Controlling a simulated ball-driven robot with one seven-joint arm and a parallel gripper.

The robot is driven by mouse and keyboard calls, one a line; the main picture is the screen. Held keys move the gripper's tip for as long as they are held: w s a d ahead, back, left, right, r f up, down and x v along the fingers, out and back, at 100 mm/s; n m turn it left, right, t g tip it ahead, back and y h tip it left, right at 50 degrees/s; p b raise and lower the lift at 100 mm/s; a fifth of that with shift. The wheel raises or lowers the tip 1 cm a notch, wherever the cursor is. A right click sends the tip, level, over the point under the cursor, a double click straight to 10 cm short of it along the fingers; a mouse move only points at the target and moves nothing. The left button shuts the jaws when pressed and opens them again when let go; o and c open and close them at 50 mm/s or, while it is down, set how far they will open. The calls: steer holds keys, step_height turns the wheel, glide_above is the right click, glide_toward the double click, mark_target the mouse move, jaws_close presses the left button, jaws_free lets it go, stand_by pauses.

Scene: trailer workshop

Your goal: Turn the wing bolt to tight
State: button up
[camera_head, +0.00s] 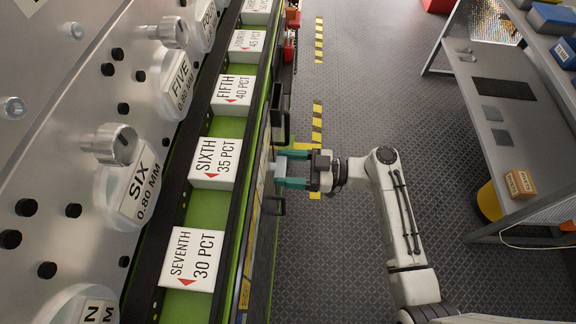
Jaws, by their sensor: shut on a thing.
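My gripper (283,168) reaches left to the side of the green-edged rail, with its two teal fingers pointing at the panel there. The fingers are shut on a small pale grey piece, which I take for the wing bolt (279,167). It sits at the panel face, beside the SIXTH 35 PCT block. Its wings are small and partly hidden by the fingers, so its angle and how tight it is cannot be read.
White label blocks, among them SIXTH (214,160) and SEVENTH (192,258), line the green rail. Black handles (278,115) jut from the panel near my gripper. A metal bench (515,110) stands at right, with a yellow bin (489,202) below. The floor between is clear.

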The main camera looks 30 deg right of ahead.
steer(key=shift+m, duration=0.4)
steer(key=m+p, duration=0.6)
steer(key=m, duration=1.1)
steer(key=shift+p, duration=0.3)
stand_by(0.4)
steer(key=o, duration=1)
steer(key=shift+o, duration=0.2)
steer(key=shift+s+d, duration=0.1)
steer(key=b+v, duration=0.1)
steer(key=v, duration=0.9)
steer(key=shift+s+d, duration=0.15)
steer(key=shift+d, duration=0.1)
